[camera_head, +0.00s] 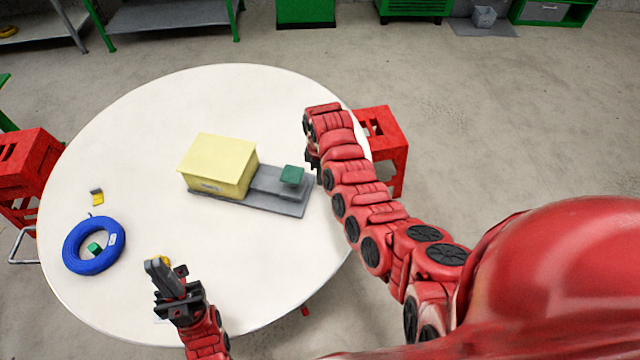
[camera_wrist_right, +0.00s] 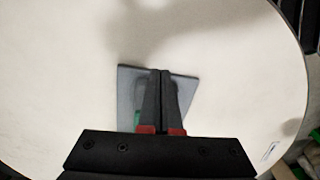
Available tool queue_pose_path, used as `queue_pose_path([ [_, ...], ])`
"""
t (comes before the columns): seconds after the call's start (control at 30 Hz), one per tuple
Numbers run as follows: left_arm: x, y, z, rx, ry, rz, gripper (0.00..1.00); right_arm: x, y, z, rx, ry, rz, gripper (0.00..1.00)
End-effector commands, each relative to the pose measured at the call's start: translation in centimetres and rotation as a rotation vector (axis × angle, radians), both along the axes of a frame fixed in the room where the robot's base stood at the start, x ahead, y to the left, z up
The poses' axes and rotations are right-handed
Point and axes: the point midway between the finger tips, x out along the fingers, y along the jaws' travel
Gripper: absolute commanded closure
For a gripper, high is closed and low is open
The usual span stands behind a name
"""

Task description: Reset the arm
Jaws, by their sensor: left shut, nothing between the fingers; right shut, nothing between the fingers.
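My left gripper (camera_head: 165,276) is at the front left of the round white table, shut and empty, with its fingers pointing up and left. My right arm (camera_head: 360,210) reaches in from the lower right over the table's right edge. Its gripper (camera_head: 314,168) is mostly hidden behind the arm, beside the right end of a grey base plate (camera_head: 240,200). In the right wrist view the right gripper (camera_wrist_right: 161,75) is shut and empty, with its fingers in front of the grey plate (camera_wrist_right: 128,80).
On the white table (camera_head: 150,120) are a yellow box (camera_head: 215,165) on the plate, a green block (camera_head: 291,175), a blue cable coil (camera_head: 75,258) around a small green piece (camera_head: 94,248), and a small yellow piece (camera_head: 97,197). Red stools (camera_head: 385,140) stand beside the table. Its far side is clear.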

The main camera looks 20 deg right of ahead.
Motion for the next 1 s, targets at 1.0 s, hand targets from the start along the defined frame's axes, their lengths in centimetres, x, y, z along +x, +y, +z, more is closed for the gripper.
queue_pose_path([
  [1.0, 0.0, 0.0, -2.2, 0.0, 0.0, 0.0, 1.0, 10.2, 0.8, -0.9, 0.078, -0.68, -0.293, 1.0],
])
